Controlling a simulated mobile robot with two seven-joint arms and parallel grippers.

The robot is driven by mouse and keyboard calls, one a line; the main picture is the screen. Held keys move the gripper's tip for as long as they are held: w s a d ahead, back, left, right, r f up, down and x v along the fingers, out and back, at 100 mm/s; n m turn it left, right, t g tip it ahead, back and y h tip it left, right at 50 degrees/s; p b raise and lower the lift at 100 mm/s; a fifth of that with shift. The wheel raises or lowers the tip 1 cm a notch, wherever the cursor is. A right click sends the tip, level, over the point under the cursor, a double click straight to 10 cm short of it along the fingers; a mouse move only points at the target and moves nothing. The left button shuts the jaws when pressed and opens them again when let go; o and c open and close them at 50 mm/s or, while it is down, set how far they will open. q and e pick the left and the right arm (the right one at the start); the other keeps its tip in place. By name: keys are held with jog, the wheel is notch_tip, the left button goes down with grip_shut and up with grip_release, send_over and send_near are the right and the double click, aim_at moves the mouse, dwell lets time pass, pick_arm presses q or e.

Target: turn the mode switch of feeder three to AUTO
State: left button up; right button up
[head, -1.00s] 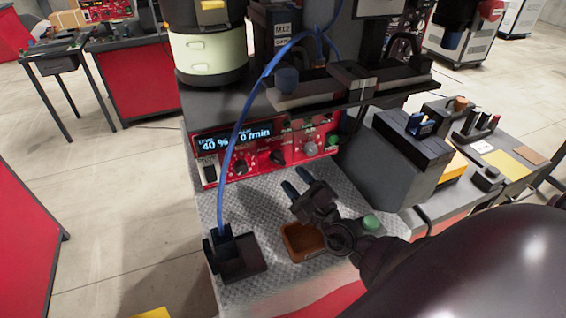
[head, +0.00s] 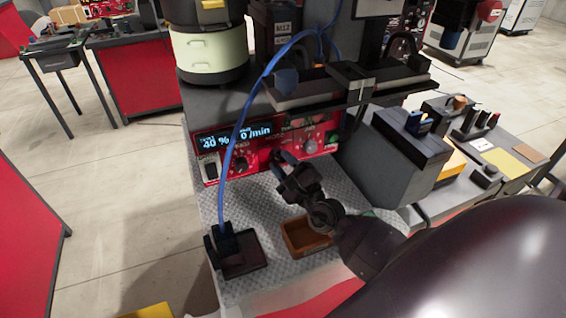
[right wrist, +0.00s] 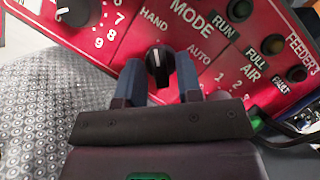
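The red front panel of feeder three (head: 262,152) carries the mode switch. In the right wrist view the mode switch (right wrist: 159,66) is a black knob with a white mark. The mark points up in the picture, toward the HAND label (right wrist: 153,20); the AUTO label (right wrist: 199,55) is to its right. My right gripper (head: 283,157) is in front of the panel and hides the switch in the head view. Its blue fingers (right wrist: 160,78) are open, one on each side of the knob; I cannot tell if they touch it. My left gripper is not in view.
A blue cable (head: 232,160) hangs in front of the panel's left part to a black block (head: 238,252). An orange tray (head: 307,238) lies below my right gripper. A speed dial (right wrist: 70,12) is left of the switch. A grey box (head: 395,160) stands right.

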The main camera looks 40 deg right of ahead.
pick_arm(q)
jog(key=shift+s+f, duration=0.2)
